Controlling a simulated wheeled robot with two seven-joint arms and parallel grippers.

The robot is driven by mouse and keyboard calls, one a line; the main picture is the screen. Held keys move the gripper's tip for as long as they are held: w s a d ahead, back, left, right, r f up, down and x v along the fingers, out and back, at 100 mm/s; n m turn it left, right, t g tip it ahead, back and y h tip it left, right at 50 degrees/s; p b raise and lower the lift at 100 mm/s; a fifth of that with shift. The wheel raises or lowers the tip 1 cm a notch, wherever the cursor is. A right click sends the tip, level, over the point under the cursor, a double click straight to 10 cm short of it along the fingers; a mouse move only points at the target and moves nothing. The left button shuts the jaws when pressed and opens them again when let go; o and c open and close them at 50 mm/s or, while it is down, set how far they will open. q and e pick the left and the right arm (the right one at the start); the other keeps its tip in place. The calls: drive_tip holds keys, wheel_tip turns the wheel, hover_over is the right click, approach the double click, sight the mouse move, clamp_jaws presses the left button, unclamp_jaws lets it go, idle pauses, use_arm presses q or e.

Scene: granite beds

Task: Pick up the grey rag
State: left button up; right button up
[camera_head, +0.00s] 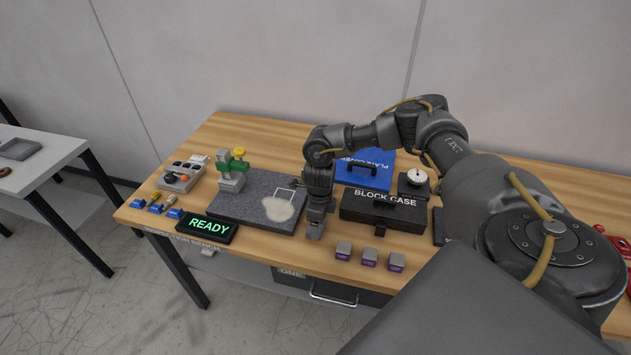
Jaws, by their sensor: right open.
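I cannot make out a grey rag for certain; my right gripper and arm hide part of the bench. My right gripper (315,230) points down over the bench, just right of the grey granite plate (235,205). It is open, and I see nothing between its fingers, which are small and dark here. A pale smudge (278,209) lies on the plate beside a white outlined square, left of the gripper. My left gripper is not in view.
A green and grey stand (232,170) is at the plate's back left. A READY sign (208,228) stands in front. Several small grey blocks (370,256) lie right of my gripper. A black block case (383,210), blue case (365,168) and dial gauge (414,180) stand behind.

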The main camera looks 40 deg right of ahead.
drive_tip(key=shift+f, duration=0.7)
drive_tip(key=c, duration=0.7)
drive_tip(key=shift+r, duration=0.1)
drive_tip(key=shift+r+b, duration=0.55)
drive_tip(key=shift+b, duration=0.1)
drive_tip(key=shift+w+r+b, duration=0.1)
drive_tip(key=shift+r+b, duration=0.5)
drive_tip(key=s+a+r, duration=0.2)
drive_tip(key=s+r, duration=0.1)
drive_tip(key=s, duration=0.1)
drive_tip(key=s+a+r+b, duration=0.1)
drive_tip(key=s+a+r, duration=0.1)
drive_tip(key=s+r, duration=0.2)
drive_tip(key=s+a+r, duration=0.2)
drive_tip(key=s+r, duration=0.1)
drive_tip(key=s, duration=0.1)
drive_tip(key=shift+s+r+b, duration=0.35)
drive_tip(key=shift+s+b, duration=0.05)
